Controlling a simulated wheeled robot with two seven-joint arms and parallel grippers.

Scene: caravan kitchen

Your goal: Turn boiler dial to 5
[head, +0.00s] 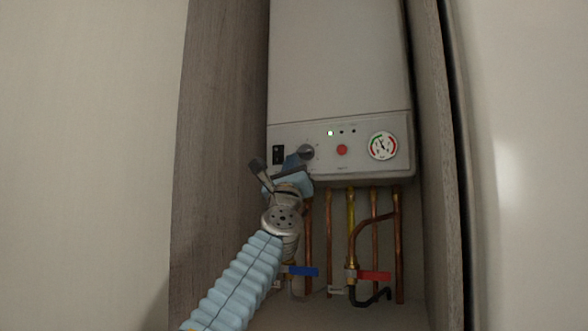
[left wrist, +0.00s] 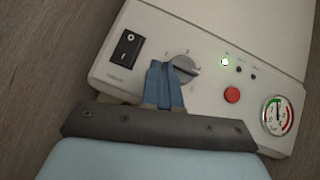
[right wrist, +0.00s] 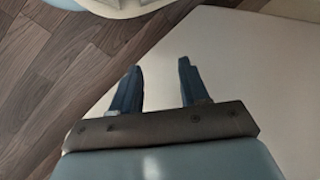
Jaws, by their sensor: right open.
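The boiler (head: 340,70) hangs in a wooden niche. Its grey dial (head: 307,152) is on the lower front panel, and it also shows in the left wrist view (left wrist: 185,64). Small numerals ring the dial but are too small to read surely. Its ridge slants toward the lower right in the left wrist view. My left gripper (head: 296,160) is at the dial's lower left; its blue fingers (left wrist: 164,68) are together, with tips beside or against the dial's edge. I cannot tell whether they touch. My right gripper (right wrist: 155,75) is open and empty, away from the boiler.
A black switch (head: 279,154) is left of the dial; a red button (head: 342,150) and pressure gauge (head: 382,146) are right. Below run copper pipes (head: 374,240) with blue (head: 303,271) and red (head: 375,276) valve handles. Wooden side walls (head: 215,130) bound the niche closely.

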